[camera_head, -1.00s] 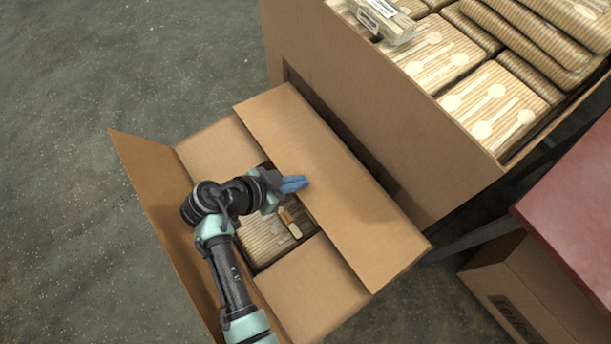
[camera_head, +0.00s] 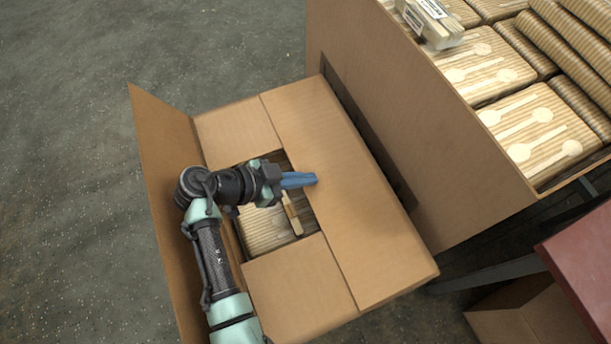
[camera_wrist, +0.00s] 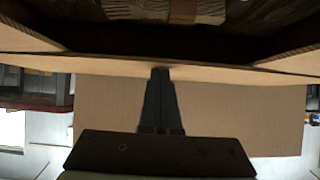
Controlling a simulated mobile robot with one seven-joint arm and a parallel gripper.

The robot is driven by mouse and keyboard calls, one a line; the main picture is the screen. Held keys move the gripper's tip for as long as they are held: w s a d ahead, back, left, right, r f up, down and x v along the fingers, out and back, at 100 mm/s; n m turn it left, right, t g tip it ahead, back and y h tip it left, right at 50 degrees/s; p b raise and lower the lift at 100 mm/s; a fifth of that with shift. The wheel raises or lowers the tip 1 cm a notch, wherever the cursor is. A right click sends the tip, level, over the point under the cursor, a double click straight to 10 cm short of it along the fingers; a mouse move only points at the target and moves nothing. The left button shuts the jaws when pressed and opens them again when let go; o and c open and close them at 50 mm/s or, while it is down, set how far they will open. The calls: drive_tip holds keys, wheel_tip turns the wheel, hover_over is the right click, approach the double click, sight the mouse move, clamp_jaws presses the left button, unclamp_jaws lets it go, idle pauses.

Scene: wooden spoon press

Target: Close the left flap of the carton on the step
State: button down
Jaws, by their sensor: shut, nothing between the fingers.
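The carton (camera_head: 290,283) sits in the middle of the head view. Its left flap (camera_head: 163,165) stands up and leans outward. Its right flap (camera_head: 345,190) lies folded inward, and the far flap (camera_head: 236,131) and near flap are folded in too. Bundled wooden spoons (camera_head: 265,229) show through the opening. My gripper (camera_head: 314,179) is shut and empty, its blue fingers over the right flap's inner edge; I cannot tell whether they touch it. In the wrist view the dark fingers (camera_wrist: 160,75) point at a cardboard edge, with the carton's dark inside beyond.
A large open carton (camera_head: 400,120) full of spoon bundles (camera_head: 535,125) stands just right of the carton. A red surface (camera_head: 585,250) and another cardboard box (camera_head: 530,315) are at lower right. Speckled grey floor is clear on the left.

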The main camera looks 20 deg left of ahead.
drive_tip(key=shift+s+d+f, duration=0.2)
drive_tip(key=shift+d+f, duration=0.05)
drive_tip(key=shift+f, duration=0.3)
wheel_tip(320, 180, up, 11)
drive_tip(key=p, duration=0.4)
drive_tip(key=shift+w+a+p, duration=0.2)
drive_tip(key=shift+p, duration=0.1)
